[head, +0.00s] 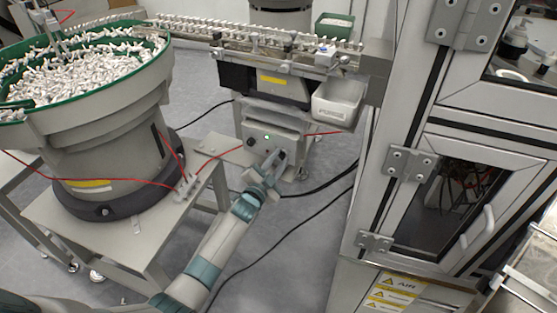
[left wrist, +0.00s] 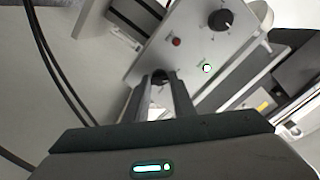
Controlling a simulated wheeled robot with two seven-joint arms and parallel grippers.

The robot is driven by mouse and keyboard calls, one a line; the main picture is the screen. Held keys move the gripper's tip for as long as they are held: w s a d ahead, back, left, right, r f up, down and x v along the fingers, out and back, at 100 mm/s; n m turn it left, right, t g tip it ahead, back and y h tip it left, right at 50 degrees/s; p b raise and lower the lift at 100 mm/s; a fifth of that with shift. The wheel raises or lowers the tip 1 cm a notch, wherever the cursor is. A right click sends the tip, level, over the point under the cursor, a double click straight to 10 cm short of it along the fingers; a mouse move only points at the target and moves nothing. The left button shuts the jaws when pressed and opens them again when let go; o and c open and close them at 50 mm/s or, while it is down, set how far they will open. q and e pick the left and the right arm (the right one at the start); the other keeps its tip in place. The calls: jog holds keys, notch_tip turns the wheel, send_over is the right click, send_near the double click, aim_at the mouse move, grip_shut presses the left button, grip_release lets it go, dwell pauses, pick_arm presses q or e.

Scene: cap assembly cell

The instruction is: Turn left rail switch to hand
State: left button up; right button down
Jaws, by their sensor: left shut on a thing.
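The control box (head: 285,122) under the linear rail carries the rail switch. In the left wrist view its panel (left wrist: 150,52) shows a dark switch knob (left wrist: 158,76) between my fingertips. My left gripper (head: 277,157) reaches to the front of the box in the head view. In the left wrist view my left gripper (left wrist: 164,80) is shut on the switch. The fingers hide most of the knob, so I cannot tell which way it points. My right gripper is not in view.
The panel also has a round black dial (left wrist: 220,20), a red button (left wrist: 176,42) and a lit lamp (left wrist: 207,68). A bowl feeder (head: 100,125) full of white parts stands left. A white bin (head: 338,103) hangs under the rail. Red tubes and black cables run nearby.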

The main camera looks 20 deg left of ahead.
pick_arm(q)
jog(key=shift+f, duration=0.1)
jog(key=o, duration=1.1)
jog(key=shift+c, duration=0.2)
jog(key=s+a, duration=0.2)
jog(key=s, duration=1.5)
jog(key=shift+s+a, duration=0.15)
jog(key=shift+a, duration=0.05)
